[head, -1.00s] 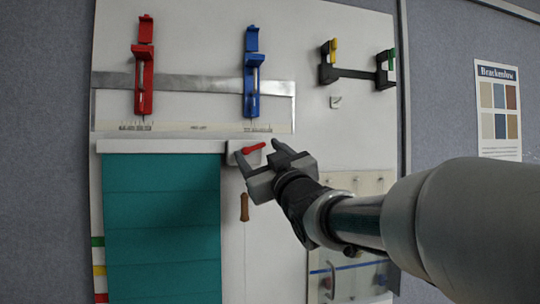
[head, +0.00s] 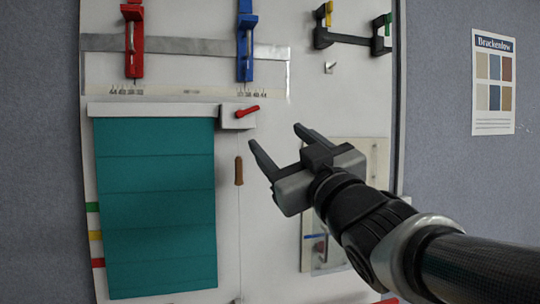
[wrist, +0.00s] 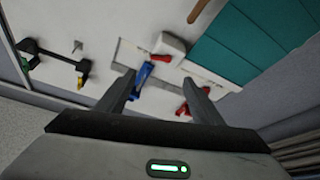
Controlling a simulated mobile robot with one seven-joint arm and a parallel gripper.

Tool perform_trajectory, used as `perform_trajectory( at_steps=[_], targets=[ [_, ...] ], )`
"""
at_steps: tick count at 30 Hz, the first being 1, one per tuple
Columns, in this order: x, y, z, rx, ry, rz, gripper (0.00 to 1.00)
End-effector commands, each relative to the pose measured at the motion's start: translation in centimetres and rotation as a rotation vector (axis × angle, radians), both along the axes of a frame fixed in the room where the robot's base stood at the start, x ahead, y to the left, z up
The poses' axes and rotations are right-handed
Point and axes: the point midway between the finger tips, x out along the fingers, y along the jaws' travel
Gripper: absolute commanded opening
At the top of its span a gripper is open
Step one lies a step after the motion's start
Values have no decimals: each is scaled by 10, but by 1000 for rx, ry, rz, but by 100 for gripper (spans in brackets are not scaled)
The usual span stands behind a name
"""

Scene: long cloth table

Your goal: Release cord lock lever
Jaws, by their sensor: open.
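The red cord lock lever (head: 247,111) sits on a white block (head: 236,122) at the right end of the blind's head rail. It points to the right and tilts slightly upward. A thin cord hangs below the block, with a brown wooden pull (head: 238,171) on it. The teal blind (head: 157,205) hangs to the left. My gripper (head: 274,148) is open and empty, below and right of the lever and apart from it. In the wrist view the lever (wrist: 161,58) and the white block (wrist: 171,44) appear beyond the open fingers (wrist: 162,92).
A red clamp (head: 133,42) and a blue clamp (head: 245,45) sit on a metal ruler (head: 190,45) above the rail. A black bar clamp (head: 350,38) is at upper right. A clear panel (head: 372,160) stands behind my wrist. The board around the cord is free.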

Motion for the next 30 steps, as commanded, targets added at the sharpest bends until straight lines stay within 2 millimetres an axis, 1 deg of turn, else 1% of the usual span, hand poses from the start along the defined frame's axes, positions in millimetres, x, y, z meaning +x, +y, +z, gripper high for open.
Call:
perform_trajectory(
  at_steps=[1, 3, 8, 18, 20, 22, 23, 26, 28, 29, 30],
  targets=[
    [-8, -3, -3, -1, -2, 1, 61],
    [-15, -6, -6, -1, -1, 0, 61],
    [-23, -10, -10, -1, 0, 1, 61],
    [-24, -11, -11, -1, 3, -2, 61],
    [-22, -15, -12, 0, 22, -18, 61],
    [-17, -26, -17, 5, 81, -63, 61],
    [-15, -33, -22, 8, 120, -91, 61],
    [-10, -65, -52, 21, 316, -215, 61],
    [-18, -90, -84, 34, 497, -305, 61],
    [-24, -99, -100, 40, 579, -341, 61],
    [-36, -109, -121, 47, 692, -381, 61]
  ],
)
